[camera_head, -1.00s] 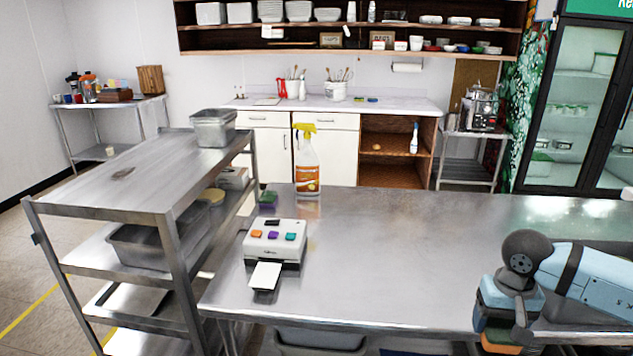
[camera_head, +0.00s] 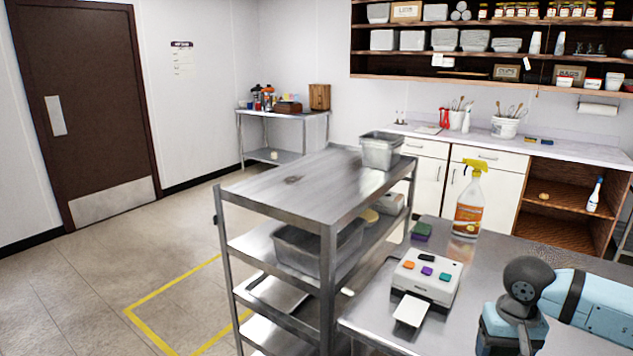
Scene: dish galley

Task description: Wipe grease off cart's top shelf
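The metal cart (camera_head: 250,196) stands left of the steel table, with several shelves. On its top shelf a dark grease spot (camera_head: 293,179) shows near the left middle. A grey metal pan (camera_head: 380,152) sits at the shelf's far right end. A spray bottle (camera_head: 468,205) with a yellow head and orange label stands upright on the table. A green and purple sponge (camera_head: 421,231) lies on the table's far left corner, by the cart. My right arm comes in from the right over the table; its gripper fingers are out of the picture. My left gripper is not in view.
A white device (camera_head: 427,276) with coloured buttons and a paper slip sits on the steel table (camera_head: 500,262) near the cart. Lower cart shelves hold a grey bin (camera_head: 317,247). Open floor with yellow tape (camera_head: 160,290) lies left of the cart. A brown door (camera_head: 85,110) is at far left.

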